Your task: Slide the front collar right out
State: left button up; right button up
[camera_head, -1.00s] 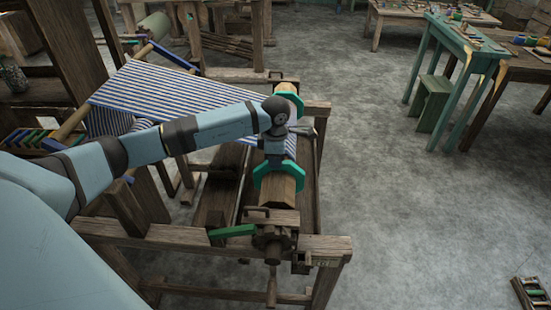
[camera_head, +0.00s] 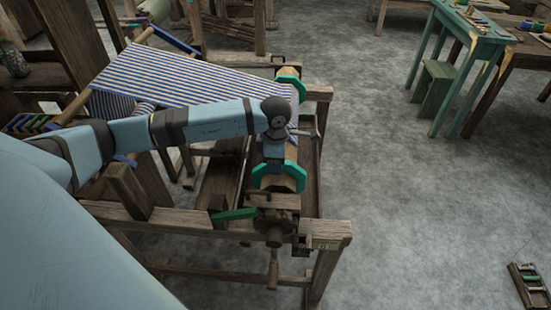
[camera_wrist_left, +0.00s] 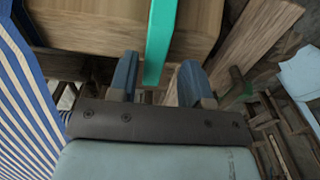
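The near green octagonal collar (camera_head: 294,171) sits around the wooden beam at the loom's front end. My left gripper (camera_head: 272,172) is over this collar, pointing down at it. In the left wrist view, the collar's green edge (camera_wrist_left: 160,42) stands between the two blue fingers (camera_wrist_left: 158,80), with a gap on each side, so the gripper is open. The wooden beam (camera_wrist_left: 85,22) shows just beyond the fingertips. A second green collar (camera_head: 293,77) is on the far end of the beam. My right gripper is not in view.
Blue-striped cloth (camera_head: 180,78) runs onto the beam between the collars. A ratchet wheel with a handle (camera_head: 275,228) and a green lever (camera_head: 235,214) are on the loom frame (camera_head: 160,225) near the close collar.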

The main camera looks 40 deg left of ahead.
pick_arm(q)
jog(key=shift+w, duration=0.1)
jog(key=shift+a+r, duration=0.1)
jog(key=shift+r, duration=0.1)
notch_tip(320, 180, up, 14)
jog(key=shift+f, duration=0.25)
dwell(0.4)
